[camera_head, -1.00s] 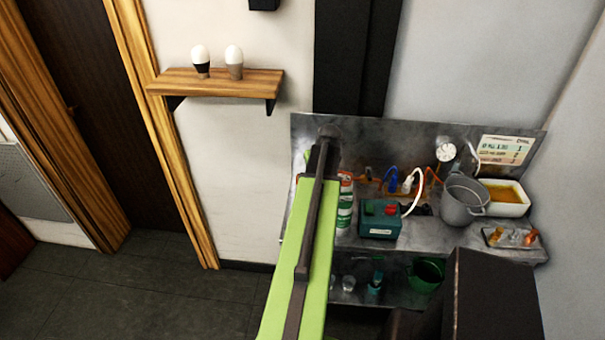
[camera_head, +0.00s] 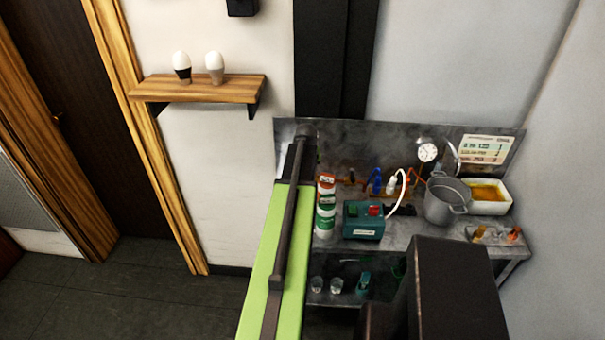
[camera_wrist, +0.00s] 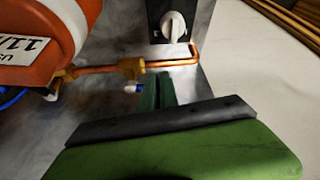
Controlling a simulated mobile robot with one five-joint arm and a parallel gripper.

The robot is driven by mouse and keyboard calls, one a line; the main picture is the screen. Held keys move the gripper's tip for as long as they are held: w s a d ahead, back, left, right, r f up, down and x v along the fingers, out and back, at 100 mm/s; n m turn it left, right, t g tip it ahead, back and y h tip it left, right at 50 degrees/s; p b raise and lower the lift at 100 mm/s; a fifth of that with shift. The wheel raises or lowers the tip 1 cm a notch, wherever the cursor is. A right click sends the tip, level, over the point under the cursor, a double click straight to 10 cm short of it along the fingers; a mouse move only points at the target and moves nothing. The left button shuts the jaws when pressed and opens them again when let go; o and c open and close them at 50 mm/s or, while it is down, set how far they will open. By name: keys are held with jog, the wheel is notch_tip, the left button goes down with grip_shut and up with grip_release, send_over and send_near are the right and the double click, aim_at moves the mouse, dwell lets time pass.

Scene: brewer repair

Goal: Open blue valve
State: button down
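A blue valve handle (camera_head: 376,181) stands upright at the back of the metal bench in the head view, beside a white-topped fitting. I cannot tell whether it is open or closed. In the wrist view, a small white and blue piece (camera_wrist: 133,88) hangs below a brass fitting on a copper pipe; I cannot tell whether it is the same valve. My gripper (camera_wrist: 158,92) shows as narrow dark green fingers close together below the copper pipe. Nothing is clearly between them, and their opening is unclear. In the head view my arm hides the gripper.
An orange tank (camera_wrist: 48,38) is close at left in the wrist view, and a white knob (camera_wrist: 174,26) is above the pipe.

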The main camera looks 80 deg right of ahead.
jog(key=shift+w+d+r, duration=0.1)
jog(key=shift+w, duration=0.1)
jog(key=shift+r, duration=0.1)
jog(key=p+v, duration=0.9)
jog(key=shift+a+r, duration=0.25)
jog(key=shift+a, duration=0.15)
jog(key=shift+w, duration=0.2)
